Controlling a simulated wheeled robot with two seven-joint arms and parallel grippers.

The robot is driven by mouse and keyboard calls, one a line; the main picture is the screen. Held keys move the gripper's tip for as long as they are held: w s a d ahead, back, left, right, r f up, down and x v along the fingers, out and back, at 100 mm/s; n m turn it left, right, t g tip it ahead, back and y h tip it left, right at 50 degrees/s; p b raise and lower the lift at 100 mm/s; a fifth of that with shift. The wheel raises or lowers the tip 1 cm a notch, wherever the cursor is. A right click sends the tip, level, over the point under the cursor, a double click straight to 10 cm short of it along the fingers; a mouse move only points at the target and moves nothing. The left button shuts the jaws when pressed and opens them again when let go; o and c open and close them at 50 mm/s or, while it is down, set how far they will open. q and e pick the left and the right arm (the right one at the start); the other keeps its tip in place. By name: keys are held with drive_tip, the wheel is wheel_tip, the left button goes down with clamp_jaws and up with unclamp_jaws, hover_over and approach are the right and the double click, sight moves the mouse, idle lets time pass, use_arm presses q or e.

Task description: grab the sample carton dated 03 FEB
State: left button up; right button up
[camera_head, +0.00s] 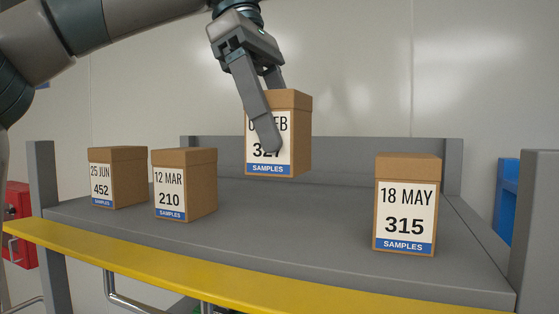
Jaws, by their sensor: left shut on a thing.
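My left gripper (272,118) reaches down from the top middle and is shut on a brown sample carton (302,135). One finger crosses the front label and hides part of the date, which reads as "0", a covered digit and "FEB". The number below it looks like 327, partly covered. The carton is held upright above the grey shelf (300,235), with its base apart from the surface. My right gripper is not in view.
Cartons dated 25 JUN (118,177) and 12 MAR (185,184) stand on the left of the shelf. A carton dated 18 MAY (407,204) stands on the right. A yellow front edge (200,279) and grey corner posts (42,175) bound the shelf. Its middle is clear.

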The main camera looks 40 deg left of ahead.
use_arm(q)
drive_tip(key=shift+r, duration=1.2)
